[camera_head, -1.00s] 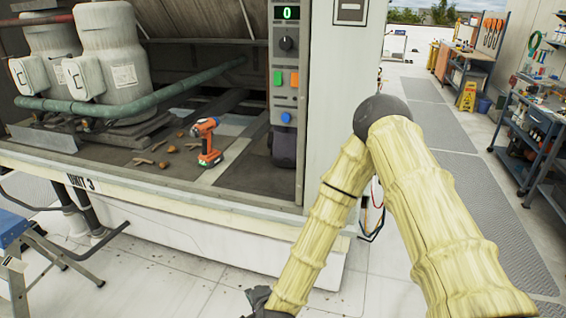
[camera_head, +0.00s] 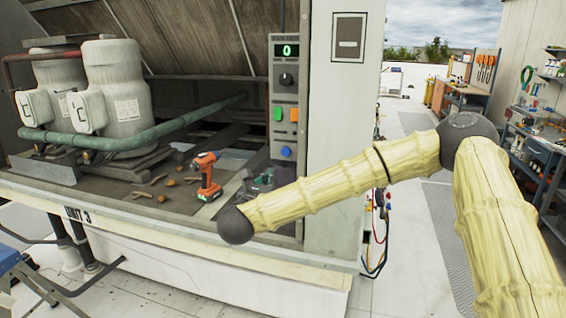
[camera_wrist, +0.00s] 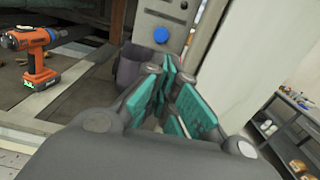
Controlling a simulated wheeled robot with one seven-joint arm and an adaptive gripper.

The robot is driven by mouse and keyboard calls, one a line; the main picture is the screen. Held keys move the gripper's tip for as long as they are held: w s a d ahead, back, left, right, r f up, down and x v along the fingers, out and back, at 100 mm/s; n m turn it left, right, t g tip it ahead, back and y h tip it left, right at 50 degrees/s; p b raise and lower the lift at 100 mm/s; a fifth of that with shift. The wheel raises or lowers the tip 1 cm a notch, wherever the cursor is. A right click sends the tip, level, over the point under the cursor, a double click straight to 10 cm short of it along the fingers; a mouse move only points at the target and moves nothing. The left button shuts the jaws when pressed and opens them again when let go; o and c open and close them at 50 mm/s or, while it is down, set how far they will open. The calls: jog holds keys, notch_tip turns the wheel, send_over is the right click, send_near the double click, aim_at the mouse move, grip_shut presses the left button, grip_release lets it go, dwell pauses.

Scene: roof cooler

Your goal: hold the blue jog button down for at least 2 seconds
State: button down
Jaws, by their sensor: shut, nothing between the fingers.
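The blue jog button (camera_head: 286,152) is the lowest control on the grey control panel (camera_head: 283,72). It also shows in the wrist view (camera_wrist: 160,35), beyond and above the fingertips. My gripper (camera_head: 263,180) is below and slightly left of the button in the head view, partly hidden by my arm. In the wrist view my gripper (camera_wrist: 172,68) has its teal-padded fingers shut with nothing held. The fingers are apart from the button. The panel display (camera_head: 288,50) reads 0.
Above the button are a green button (camera_head: 278,114), an orange button (camera_head: 294,115) and a dark knob (camera_head: 286,79). An orange drill (camera_head: 206,175) stands left of my gripper on the unit's deck. A pale cabinet wall (camera_head: 345,130) is right of the panel.

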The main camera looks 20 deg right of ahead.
aim_at(286, 156)
jog(key=p+x, duration=0.6)
jog(key=x, duration=0.6)
jog(key=shift+w+d+r, duration=0.1)
jog(key=shift+w, duration=0.15)
jog(key=shift+w+d+f+p, duration=0.2)
jog(key=shift+w+d+p, duration=0.25)
jog(key=shift+w, duration=0.2)
jog(key=shift+w+f+b, duration=0.1)
jog(key=shift+b, duration=0.45)
